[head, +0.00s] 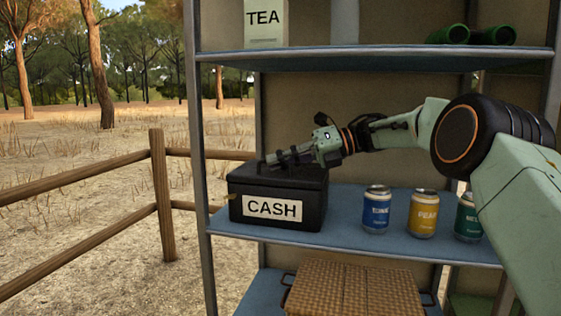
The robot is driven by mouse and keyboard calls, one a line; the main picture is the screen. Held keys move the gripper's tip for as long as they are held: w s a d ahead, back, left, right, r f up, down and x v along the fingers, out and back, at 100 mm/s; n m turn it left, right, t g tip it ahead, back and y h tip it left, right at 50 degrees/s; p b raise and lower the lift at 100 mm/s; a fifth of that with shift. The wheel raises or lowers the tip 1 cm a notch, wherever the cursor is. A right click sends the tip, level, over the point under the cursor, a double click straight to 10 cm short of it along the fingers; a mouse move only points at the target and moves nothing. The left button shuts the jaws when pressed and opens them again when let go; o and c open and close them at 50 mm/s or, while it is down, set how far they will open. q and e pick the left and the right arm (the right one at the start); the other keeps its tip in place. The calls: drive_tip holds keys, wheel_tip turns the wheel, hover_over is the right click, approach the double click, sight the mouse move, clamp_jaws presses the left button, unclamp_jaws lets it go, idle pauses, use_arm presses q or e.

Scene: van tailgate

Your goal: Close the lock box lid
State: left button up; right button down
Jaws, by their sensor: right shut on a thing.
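The black lock box (235,210) with a white CASH label stands at the left end of the middle shelf. Its lid (305,177) lies down flat or nearly flat on the box; I see no clear gap. My right gripper (272,160) reaches in from the right, just over the top of the lid. It is shut on a part of the lid, but the fingers hide what they grip. My left gripper is not in view.
A blue can (376,212), a yellow can (423,215) and a green can (467,219) stand right of the box on the blue shelf (340,230). A wicker basket (355,290) sits below. The upper shelf (390,60) runs above my arm.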

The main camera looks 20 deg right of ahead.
drive_tip(key=shift+s+a+f, duration=0.1)
drive_tip(key=shift+f, duration=0.05)
drive_tip(key=c, duration=1.7)
unclamp_jaws()
drive_tip(key=shift+a, duration=0.1)
drive_tip(key=shift+d, duration=0.3)
drive_tip(key=v, duration=1.1)
drive_tip(key=shift+s+d+r, duration=0.1)
drive_tip(key=shift+d+r, duration=0.15)
drive_tip(key=shift+a+f, duration=0.1)
